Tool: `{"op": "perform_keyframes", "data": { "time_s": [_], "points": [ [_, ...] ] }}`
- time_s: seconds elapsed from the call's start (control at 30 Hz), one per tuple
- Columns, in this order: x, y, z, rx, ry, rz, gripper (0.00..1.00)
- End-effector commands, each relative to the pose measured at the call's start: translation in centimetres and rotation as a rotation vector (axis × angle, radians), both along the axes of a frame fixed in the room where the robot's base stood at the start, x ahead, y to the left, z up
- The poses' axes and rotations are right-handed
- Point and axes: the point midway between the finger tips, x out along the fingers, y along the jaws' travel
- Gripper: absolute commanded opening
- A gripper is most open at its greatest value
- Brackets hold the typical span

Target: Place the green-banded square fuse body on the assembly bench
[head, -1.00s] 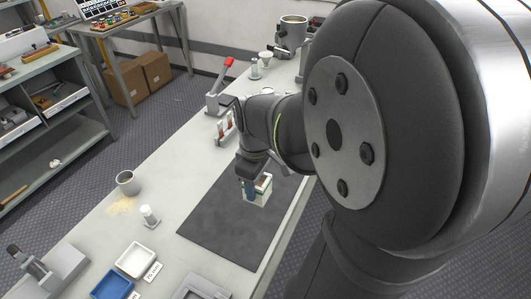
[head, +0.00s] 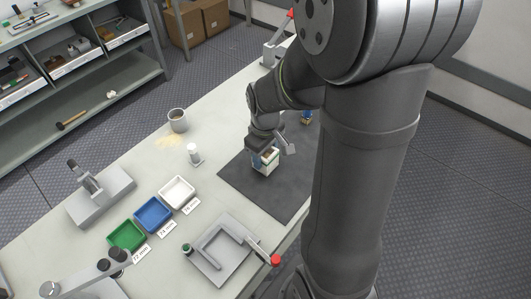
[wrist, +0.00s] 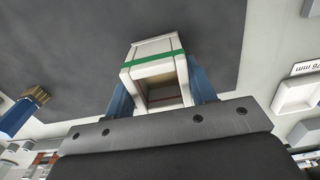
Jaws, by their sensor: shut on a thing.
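The square fuse body (head: 266,162) is white with a green band. In the wrist view the fuse body (wrist: 155,60) sits between the blue fingers of my gripper (wrist: 164,95), its open hollow end towards the camera. In the head view my gripper (head: 263,158) is shut on it over the dark mat (head: 240,180) of the bench (head: 125,185). I cannot tell whether the fuse body touches the mat. My gripper hides part of it in the head view.
White (head: 190,205), blue (head: 166,226) and green (head: 140,247) trays stand left of the mat. A grey fixture (head: 222,268) with a red knob is in front. The mat's near part is clear.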

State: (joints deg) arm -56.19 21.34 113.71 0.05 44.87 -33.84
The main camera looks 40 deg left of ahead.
Motion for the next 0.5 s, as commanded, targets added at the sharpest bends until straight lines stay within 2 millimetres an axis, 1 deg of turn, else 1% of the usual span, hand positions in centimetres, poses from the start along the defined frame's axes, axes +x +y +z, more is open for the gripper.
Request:
{"op": "perform_keyframes", "data": {
  "time_s": [0.43, 0.47, 0.5],
  "points": [
    [0.01, -0.02, -0.55, 0.0, 0.0, 0.0, 0.17],
    [0.0, -0.03, -0.53, 0.0, 0.0, 0.0, 0.57],
    [0.01, -0.03, -0.51, 0.0, 0.0, 0.0, 0.64]
  ]
}}
